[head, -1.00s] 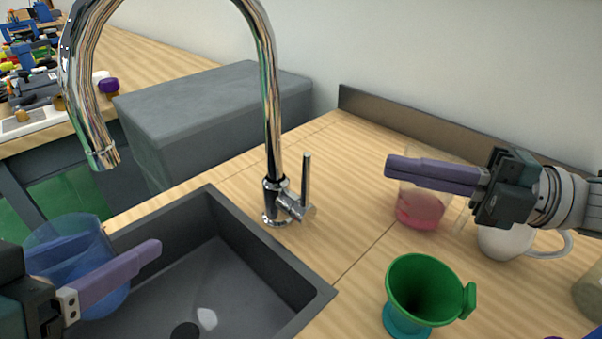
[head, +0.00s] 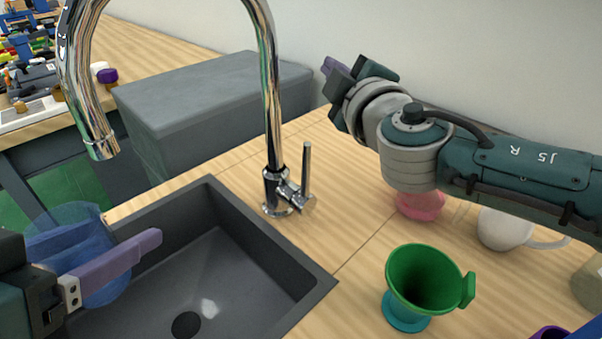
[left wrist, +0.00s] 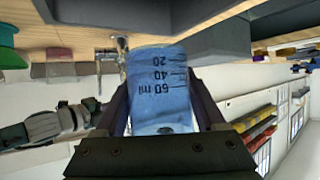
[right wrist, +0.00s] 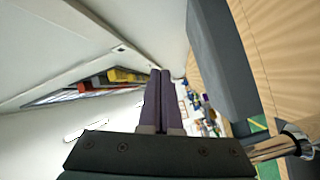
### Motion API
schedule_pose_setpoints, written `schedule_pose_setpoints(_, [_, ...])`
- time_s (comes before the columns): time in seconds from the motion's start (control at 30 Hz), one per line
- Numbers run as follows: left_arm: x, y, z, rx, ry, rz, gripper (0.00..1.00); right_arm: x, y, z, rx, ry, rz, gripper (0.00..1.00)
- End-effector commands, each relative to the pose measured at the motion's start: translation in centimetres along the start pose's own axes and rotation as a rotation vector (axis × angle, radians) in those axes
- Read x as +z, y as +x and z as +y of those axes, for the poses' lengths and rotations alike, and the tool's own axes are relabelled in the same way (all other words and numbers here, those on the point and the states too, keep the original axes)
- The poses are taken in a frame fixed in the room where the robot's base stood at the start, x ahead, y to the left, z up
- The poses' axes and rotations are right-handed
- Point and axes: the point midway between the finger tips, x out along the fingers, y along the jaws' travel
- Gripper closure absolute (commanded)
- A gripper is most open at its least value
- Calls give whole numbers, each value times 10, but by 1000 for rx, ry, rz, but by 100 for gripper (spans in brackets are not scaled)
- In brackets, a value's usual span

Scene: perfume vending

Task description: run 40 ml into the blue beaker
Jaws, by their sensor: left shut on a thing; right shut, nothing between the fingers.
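The translucent blue beaker (head: 75,225) is held in my left gripper (head: 140,250) at the left of the sink (head: 262,235). In the left wrist view the beaker (left wrist: 160,85) sits between the fingers, with marks for 20, 40 and 60 ml; I see no clear water line in it. The chrome tap (head: 275,120) arches over the sink, its spout end (head: 102,150) above and slightly right of the beaker in the picture. Its upright lever (head: 307,170) is on the right of the base. My right gripper (head: 330,66) is shut and empty, raised behind the tap; its fingers (right wrist: 160,100) touch each other.
A green funnel-like cup (head: 425,280) on a teal base stands right of the sink. Behind it are a container with pink contents (head: 420,204) and a white mug (head: 503,230). A grey box (head: 215,100) stands behind the sink.

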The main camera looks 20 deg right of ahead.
Motion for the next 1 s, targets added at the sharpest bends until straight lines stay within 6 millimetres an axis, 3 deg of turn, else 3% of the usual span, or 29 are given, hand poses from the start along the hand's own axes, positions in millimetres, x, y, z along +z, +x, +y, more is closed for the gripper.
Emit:
schedule_pose_setpoints(0.03, [0,0,0,0,0,1,82,-23,-10,2,76,-58,2,100])
schedule_pose_setpoints(0.13, [0,0,0,0,0,1,82,-60,-43,10,260,-225,-12,100])
schedule_pose_setpoints(0.4, [0,0,0,0,0,1,82,-113,-158,-3,589,-845,-146,100])
schedule_pose_setpoints(0.53, [0,0,0,0,0,1,82,-135,-215,-13,674,-1044,-205,100])
schedule_pose_setpoints(0.6, [0,0,0,0,0,1,82,-133,-233,-25,633,-1055,-193,100])
schedule_pose_setpoints(0.67, [0,0,0,0,0,1,82,-124,-239,-39,548,-1002,-156,100])
schedule_pose_setpoints(0.8, [0,0,0,0,0,1,82,-95,-248,-77,307,-785,-77,100])
schedule_pose_setpoints(1.0, [0,0,0,0,0,1,82,-72,-265,-111,93,-538,-37,100])
